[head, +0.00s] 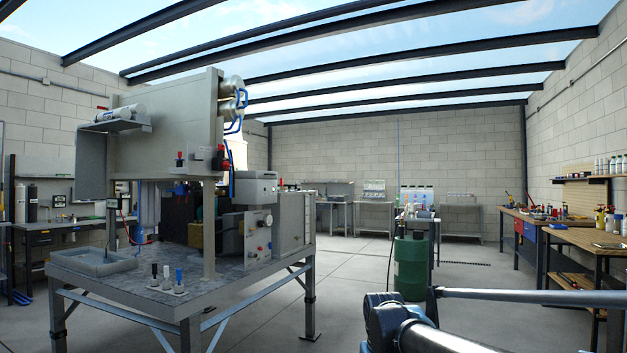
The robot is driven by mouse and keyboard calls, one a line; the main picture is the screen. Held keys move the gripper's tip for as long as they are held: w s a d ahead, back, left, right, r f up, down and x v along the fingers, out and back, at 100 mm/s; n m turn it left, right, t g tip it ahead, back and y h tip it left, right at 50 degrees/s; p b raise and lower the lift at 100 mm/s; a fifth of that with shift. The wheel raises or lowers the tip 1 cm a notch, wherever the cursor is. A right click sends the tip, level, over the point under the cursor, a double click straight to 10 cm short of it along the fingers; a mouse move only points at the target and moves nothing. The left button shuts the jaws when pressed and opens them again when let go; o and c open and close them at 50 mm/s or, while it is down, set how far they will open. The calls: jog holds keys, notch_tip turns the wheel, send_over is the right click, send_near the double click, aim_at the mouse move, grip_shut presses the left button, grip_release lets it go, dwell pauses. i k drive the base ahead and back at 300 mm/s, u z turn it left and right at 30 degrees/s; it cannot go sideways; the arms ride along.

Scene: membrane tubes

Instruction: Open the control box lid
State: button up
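A grey box with knobs and a red button (257,235) stands on the workbench (190,325), left of centre. It looks like the control box, but I cannot be sure. A smaller light grey box (256,190) with a dark front mark sits just above and behind it. I cannot make out a separate lid or whether one is open. Part of my arm shows at the bottom right, well apart from the bench. My gripper is out of the picture.
A large grey panel unit (165,125) with tubes and blue hoses rises over the bench. A shallow grey tray (92,262) and three small capped items are on its front left. A green drum (411,267) stands right of centre. Open concrete floor (345,285) lies between.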

aim_at(239, 174)
jog(key=z, duration=0.75)
jog(key=i, duration=1.1)
jog(key=u, duration=0.6)
jog(key=i, duration=0.85)
jog(key=u, duration=0.95)
jog(key=i, duration=0.25)
jog(key=u, duration=0.05)
